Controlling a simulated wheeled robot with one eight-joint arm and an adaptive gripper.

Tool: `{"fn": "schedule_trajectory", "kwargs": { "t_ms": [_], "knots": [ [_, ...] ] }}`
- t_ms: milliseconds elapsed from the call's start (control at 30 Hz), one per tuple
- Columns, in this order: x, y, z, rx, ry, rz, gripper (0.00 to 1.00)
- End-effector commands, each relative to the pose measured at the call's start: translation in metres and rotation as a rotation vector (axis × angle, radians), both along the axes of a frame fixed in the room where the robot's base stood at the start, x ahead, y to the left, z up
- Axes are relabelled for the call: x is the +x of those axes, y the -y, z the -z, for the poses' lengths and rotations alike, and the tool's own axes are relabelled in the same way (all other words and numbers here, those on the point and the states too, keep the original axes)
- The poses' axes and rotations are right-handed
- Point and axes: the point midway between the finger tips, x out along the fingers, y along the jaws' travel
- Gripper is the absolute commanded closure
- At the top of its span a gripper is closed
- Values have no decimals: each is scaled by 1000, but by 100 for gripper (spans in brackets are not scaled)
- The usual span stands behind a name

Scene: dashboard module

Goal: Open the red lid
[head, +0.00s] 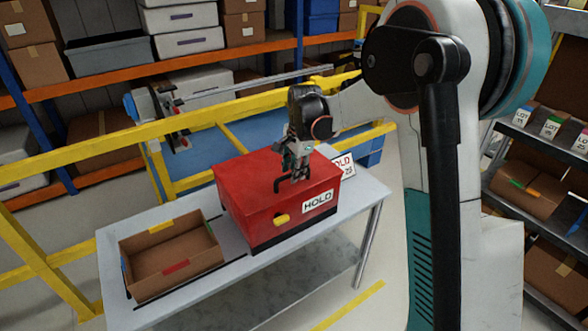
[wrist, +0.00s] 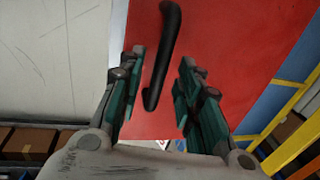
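The red box (head: 262,215) stands on the table with its red lid (head: 250,172) shut. A black handle (head: 290,184) is on top of the lid. The box front has a "HOLD" label (head: 317,202) and a yellow latch-like tab (head: 282,219). My gripper (head: 296,172) is over the lid at the handle. In the wrist view, the red lid (wrist: 225,40) lies below and the black handle (wrist: 163,55) runs between the two fingers of my gripper (wrist: 160,90). The fingers are apart, with gaps on both sides of the handle.
An open cardboard box (head: 170,262) stands left of the red box on the grey table (head: 318,236). A sign (head: 343,165) stands behind the red box. Yellow rails (head: 215,105) run behind the table. Shelves with boxes (head: 540,165) are at the right.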

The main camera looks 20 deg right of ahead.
Motion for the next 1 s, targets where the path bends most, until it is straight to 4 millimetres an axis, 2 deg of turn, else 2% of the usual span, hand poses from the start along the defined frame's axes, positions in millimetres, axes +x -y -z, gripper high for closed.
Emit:
{"fn": "schedule_trajectory", "kwargs": {
  "t_ms": [33, 100, 133, 367, 567, 833, 1000],
  "knots": [
    [0, 0, 0, 0, 0, 0, 83],
    [0, 0, 0, 0, 0, 0, 99],
    [0, 0, 0, 0, 0, 0, 100],
    [0, 0, -1, -1, -3, 0, 100],
    [4, -2, -13, -13, -41, -1, 100],
    [21, -7, -56, -42, -133, 0, 100],
    [43, -14, -91, -43, -130, -1, 100]
  ]
}}
